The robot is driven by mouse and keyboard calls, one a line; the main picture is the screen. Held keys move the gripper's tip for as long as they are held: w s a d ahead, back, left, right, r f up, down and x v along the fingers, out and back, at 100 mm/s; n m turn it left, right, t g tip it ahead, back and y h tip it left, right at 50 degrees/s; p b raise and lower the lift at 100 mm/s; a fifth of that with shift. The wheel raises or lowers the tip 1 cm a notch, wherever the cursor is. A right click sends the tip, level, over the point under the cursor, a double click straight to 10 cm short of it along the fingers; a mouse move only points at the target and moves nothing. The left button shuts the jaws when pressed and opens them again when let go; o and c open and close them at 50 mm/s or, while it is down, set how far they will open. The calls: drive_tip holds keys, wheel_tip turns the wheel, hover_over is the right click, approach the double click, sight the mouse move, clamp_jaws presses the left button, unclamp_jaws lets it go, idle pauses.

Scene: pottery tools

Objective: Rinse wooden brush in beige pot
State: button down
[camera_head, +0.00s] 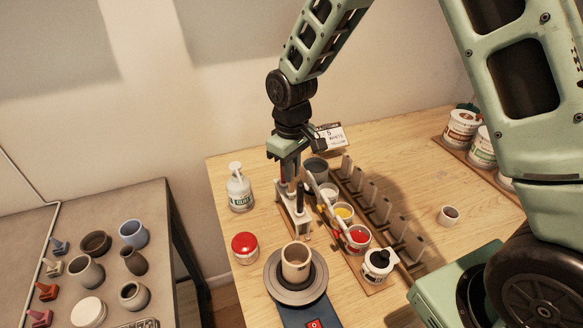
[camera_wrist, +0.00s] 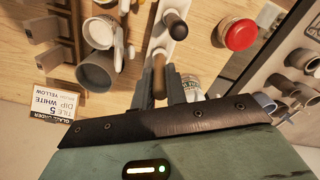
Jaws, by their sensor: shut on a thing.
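My gripper (camera_head: 290,172) is over the white tool rack (camera_head: 297,228) on the wooden table. In the wrist view, its fingers (camera_wrist: 160,84) are closed around the brown wooden handle of the brush (camera_wrist: 159,77). The brush's lower end is hidden, so I cannot tell whether it is clear of the rack. A beige pot (camera_head: 296,264) stands upright on the dark turntable (camera_head: 297,293), in front of the rack.
A white bottle (camera_head: 239,190) and red-lidded jar (camera_head: 245,246) stand left. A card (camera_head: 331,138) stands behind.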

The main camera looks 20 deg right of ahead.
drive_tip(key=shift+f+b, duration=0.5)
drive_tip(key=shift+f, duration=0.45)
idle(0.8)
drive_tip(key=c, duration=1.3)
unclamp_jaws()
drive_tip(key=shift+c, duration=0.2)
wheel_tip(320, 180, up, 17)
drive_tip(key=b, duration=0.3)
drive_tip(key=shift+r, duration=0.2)
drive_tip(key=s+a+f, duration=0.2)
drive_tip(key=s+f, duration=0.1)
drive_tip(key=s, duration=0.6)
drive_tip(key=s+a+f+n+b, duration=0.1)
drive_tip(key=s+a+f, duration=0.1)
drive_tip(key=s, duration=0.7)
drive_tip(key=s+a+f+b, duration=0.1)
drive_tip(key=s+a+f, duration=0.1)
drive_tip(key=s+f, duration=0.3)
drive_tip(key=s, duration=0.3)
drive_tip(key=shift+s+a+n+y, duration=0.2)
drive_tip(key=shift+s+n+y, duration=0.1)
drive_tip(key=shift+s+n, duration=0.1)
